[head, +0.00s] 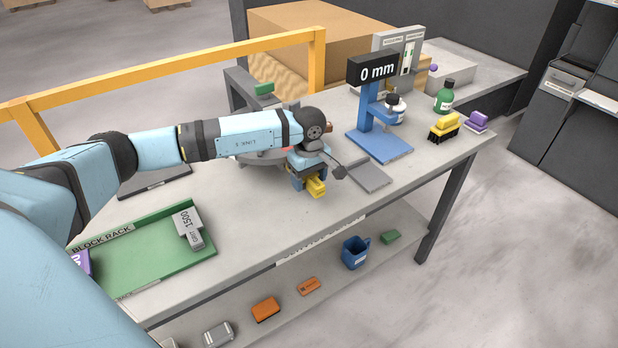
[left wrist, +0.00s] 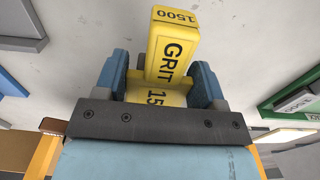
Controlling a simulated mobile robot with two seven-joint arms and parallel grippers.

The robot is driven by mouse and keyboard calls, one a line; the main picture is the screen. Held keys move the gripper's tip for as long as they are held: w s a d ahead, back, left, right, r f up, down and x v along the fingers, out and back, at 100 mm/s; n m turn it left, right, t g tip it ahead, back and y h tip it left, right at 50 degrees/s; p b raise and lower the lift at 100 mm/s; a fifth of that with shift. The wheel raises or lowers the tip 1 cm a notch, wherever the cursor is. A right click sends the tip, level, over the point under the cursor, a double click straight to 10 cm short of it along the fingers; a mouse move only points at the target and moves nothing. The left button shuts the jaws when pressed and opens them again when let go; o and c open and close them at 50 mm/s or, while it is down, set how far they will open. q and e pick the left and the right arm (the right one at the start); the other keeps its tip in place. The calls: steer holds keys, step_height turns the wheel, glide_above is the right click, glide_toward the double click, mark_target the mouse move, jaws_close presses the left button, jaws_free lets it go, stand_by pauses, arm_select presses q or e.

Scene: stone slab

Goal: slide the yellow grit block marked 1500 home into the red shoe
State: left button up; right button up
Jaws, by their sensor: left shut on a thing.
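The yellow grit block (head: 317,188) is in my left gripper (head: 310,178), above the stone bench near its front edge. In the left wrist view the yellow block (left wrist: 172,50) shows "GRIT" and "1500". There the blue fingers of the left gripper (left wrist: 162,85) close on its two sides, with the marked end sticking out beyond them. My right gripper is not in view.
A green block rack (head: 140,262) with a grey block marked 1500 (head: 188,228) lies at the left. A blue gauge stand (head: 380,146) reading 0 mm and a grey plate (head: 370,176) stand right of the gripper. A brush (head: 443,128) and green bottle (head: 444,98) are farther right.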

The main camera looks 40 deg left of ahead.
arm_select(q)
steer(key=shift+w+a, duration=0.15)
steer(key=shift+a, duration=0.15)
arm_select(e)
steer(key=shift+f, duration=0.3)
arm_select(q)
steer(key=shift+d+b, duration=0.3)
steer(key=shift+d, duration=0.05)
stand_by(0.3)
steer(key=shift+b, duration=0.55)
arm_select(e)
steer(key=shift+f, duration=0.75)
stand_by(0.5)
